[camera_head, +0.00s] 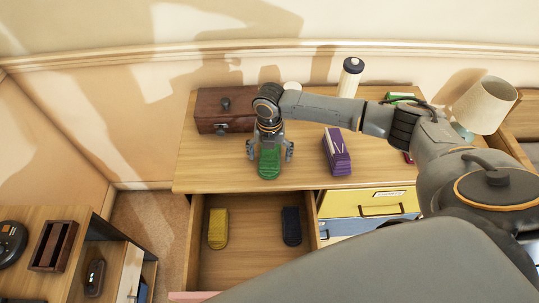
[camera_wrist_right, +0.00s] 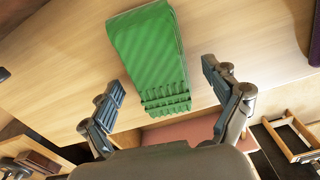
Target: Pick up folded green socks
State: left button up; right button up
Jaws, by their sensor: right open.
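The folded green socks (camera_head: 269,162) lie on top of the wooden dresser, near its front edge. They also show in the right wrist view (camera_wrist_right: 147,52), with their ribbed end toward the gripper. My right gripper (camera_head: 270,153) is open above the socks, with one finger on each side of them in the head view. In the right wrist view the open fingers (camera_wrist_right: 165,85) are apart, and the ribbed end of the socks lies between and just beyond them. No contact is visible. My left gripper is not in view.
A dark wooden box (camera_head: 224,108) stands behind left on the dresser (camera_head: 205,172), purple socks (camera_head: 337,152) to the right. The open drawer (camera_head: 250,250) below holds yellow socks (camera_head: 218,228) and dark blue socks (camera_head: 291,226). A lamp (camera_head: 484,105) stands at the far right.

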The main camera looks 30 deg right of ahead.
jog(key=c, duration=1.2)
jog(key=shift+c, duration=0.2)
